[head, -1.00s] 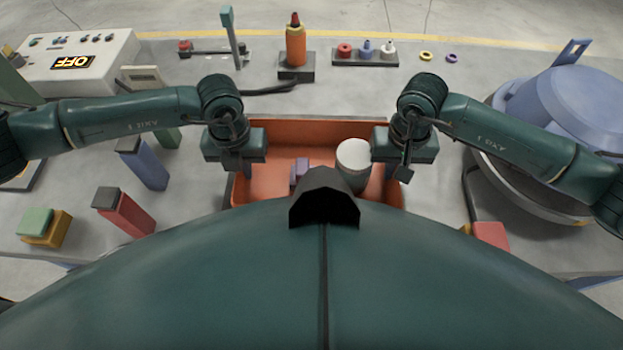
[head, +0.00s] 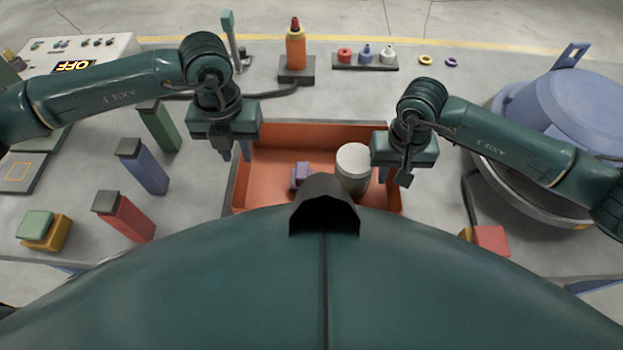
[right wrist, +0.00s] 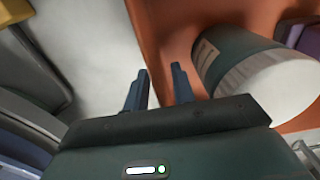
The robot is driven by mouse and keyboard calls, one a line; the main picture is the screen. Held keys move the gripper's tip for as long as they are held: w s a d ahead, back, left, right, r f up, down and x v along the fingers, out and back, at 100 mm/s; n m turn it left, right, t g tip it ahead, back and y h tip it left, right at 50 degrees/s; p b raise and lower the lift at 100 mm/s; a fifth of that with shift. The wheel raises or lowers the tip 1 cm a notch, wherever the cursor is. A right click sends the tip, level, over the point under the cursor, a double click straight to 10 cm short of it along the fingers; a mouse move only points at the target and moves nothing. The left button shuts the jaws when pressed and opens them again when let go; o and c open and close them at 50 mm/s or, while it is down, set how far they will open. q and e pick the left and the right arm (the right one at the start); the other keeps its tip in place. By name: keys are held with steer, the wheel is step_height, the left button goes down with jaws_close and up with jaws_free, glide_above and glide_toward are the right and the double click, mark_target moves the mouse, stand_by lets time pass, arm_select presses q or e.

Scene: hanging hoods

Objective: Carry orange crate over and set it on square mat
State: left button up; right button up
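The orange crate (head: 275,185) stands on the table in front of me, its near side hidden by my body. Inside are a can with a white top (head: 353,165) and a purple block (head: 300,177). My left gripper (head: 236,152) is at the crate's left wall, its two fingers apart. My right gripper (head: 396,170) is at the right wall; in the right wrist view its fingers (right wrist: 158,88) are apart, with the crate's edge (right wrist: 150,40) running near or between them; contact cannot be told. A grey square mat with a yellow outline (head: 18,172) lies at the far left.
Green (head: 160,127), blue (head: 143,167) and red (head: 124,215) posts stand left of the crate, with a yellow-green block stack (head: 44,231). A blue round machine (head: 560,110) is at right, a red block (head: 491,240) before it. An orange bottle (head: 296,48) stands behind.

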arm_select(q)
step_height(320, 180, up, 4)
steer(key=shift+r, duration=0.1)
arm_select(e)
steer(key=shift+r, duration=0.1)
step_height(320, 180, up, 12)
steer(key=shift+f, duration=0.1)
stand_by(0.7)
